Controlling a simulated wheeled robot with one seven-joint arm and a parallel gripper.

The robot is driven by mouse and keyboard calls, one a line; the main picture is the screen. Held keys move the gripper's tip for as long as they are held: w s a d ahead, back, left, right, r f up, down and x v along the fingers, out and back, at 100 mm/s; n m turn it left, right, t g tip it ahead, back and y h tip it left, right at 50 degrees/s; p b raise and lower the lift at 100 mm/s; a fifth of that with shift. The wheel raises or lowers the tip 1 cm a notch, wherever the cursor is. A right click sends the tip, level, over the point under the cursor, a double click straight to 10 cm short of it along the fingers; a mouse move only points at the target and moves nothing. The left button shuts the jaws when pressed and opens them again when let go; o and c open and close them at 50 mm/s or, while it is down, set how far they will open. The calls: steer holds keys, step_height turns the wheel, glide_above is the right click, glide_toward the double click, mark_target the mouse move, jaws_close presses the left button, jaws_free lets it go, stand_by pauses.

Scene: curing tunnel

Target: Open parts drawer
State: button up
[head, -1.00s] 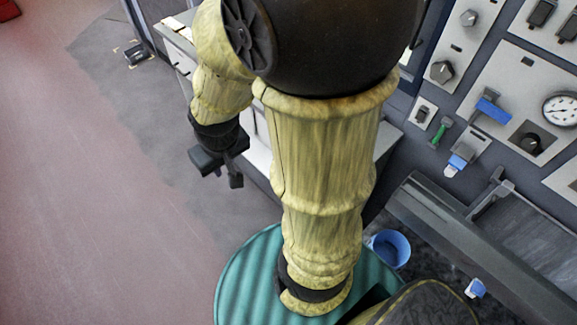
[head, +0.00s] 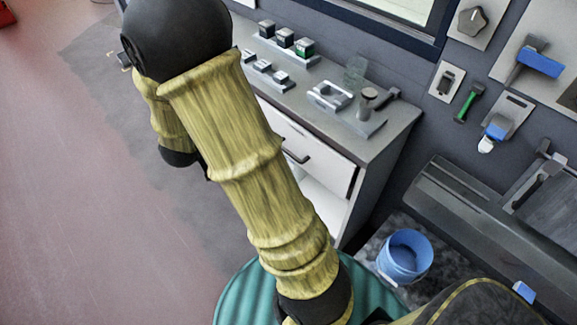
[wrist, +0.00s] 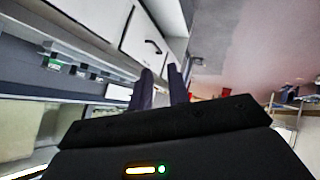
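The parts drawer (head: 324,161) is a white front with a dark bar handle (head: 296,154), under the grey counter top. Its front looks flush with the cabinet; my arm covers its left part in the head view. In the wrist view a white drawer front (wrist: 138,42) with a dark handle (wrist: 153,46) lies beyond the fingertips. My gripper (wrist: 160,72) shows there with its two dark fingers apart and nothing between them. It looks clear of the handle. In the head view the gripper is hidden behind my arm.
A blue bucket (head: 404,256) stands on the floor right of the cabinet. A wall panel with switches and a grey machine bed (head: 455,215) are at right. The floor at left is open.

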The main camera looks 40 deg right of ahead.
steer(key=s+d+f+g+h+b, duration=0.3)
steer(key=f+h+b, duration=0.2)
steer(key=f+b, duration=0.2)
steer(key=s+d+f+g+h+b, duration=0.4)
steer(key=f+b, duration=0.3)
steer(key=f, duration=0.3)
steer(key=shift+s+d+f+n+h, duration=0.2)
steer(key=shift+d+n+h, duration=0.1)
steer(key=shift+h, duration=0.3)
steer(key=b+x, duration=0.4)
steer(key=x, duration=1.3)
steer(key=shift+s+d+f, duration=0.1)
steer(key=shift+d+f, duration=0.05)
steer(key=shift+d, duration=0.05)
jaws_close()
